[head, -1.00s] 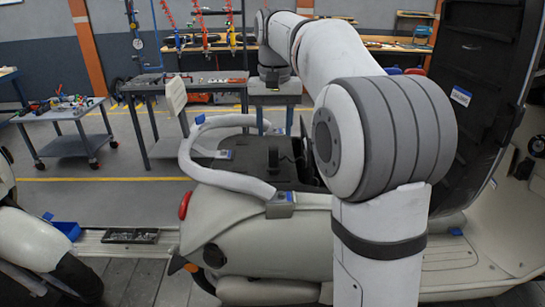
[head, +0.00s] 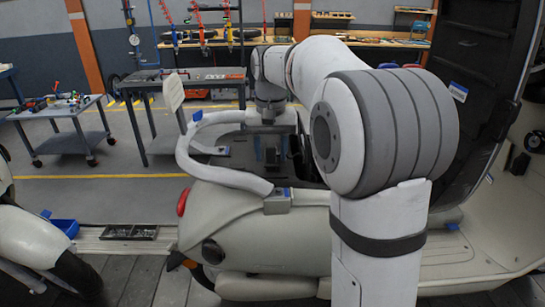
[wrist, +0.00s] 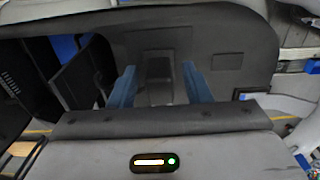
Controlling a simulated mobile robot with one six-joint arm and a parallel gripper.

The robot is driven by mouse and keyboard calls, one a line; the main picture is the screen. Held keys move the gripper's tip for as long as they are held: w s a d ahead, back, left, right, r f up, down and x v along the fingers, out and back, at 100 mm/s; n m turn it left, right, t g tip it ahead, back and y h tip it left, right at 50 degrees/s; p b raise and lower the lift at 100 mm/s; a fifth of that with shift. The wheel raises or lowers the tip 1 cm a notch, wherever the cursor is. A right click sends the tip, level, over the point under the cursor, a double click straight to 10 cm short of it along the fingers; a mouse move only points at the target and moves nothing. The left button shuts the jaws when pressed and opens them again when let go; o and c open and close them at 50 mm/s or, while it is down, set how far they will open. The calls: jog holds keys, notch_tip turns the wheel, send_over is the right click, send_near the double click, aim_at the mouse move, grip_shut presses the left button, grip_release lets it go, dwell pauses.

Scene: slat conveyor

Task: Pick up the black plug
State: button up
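The black plug (head: 271,156) stands upright on the dark top surface of the scooter's rear, inside the curve of the pale grab rail. In the wrist view a dark block that appears to be the plug (wrist: 159,72) shows between the fingers. My gripper (head: 269,118) is above and slightly behind the plug in the head view, pointing down. In the wrist view my gripper (wrist: 160,86) is open, with one blue finger on each side of the block and visible gaps. I cannot tell how far the fingertips are above it.
The pale grab rail (head: 222,178) curves around the left of the plug. The raised black seat (head: 470,85) stands to the right. An open dark compartment lies beside the plug. A grey workbench (head: 190,82) and a tool cart (head: 62,125) are farther back.

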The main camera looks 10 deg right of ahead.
aim_at(271, 144)
grip_shut()
dwell(0.3)
notch_tip(271, 144, up, 10)
jog(key=shift+f, duration=0.1)
jog(key=shift+r+p, duration=0.65)
jog(key=shift+r, duration=0.05)
jog(key=shift+r, duration=0.2)
notch_tip(271, 144, up, 3)
jog(key=p, duration=0.4)
jog(key=shift+r, duration=0.15)
dwell(0.5)
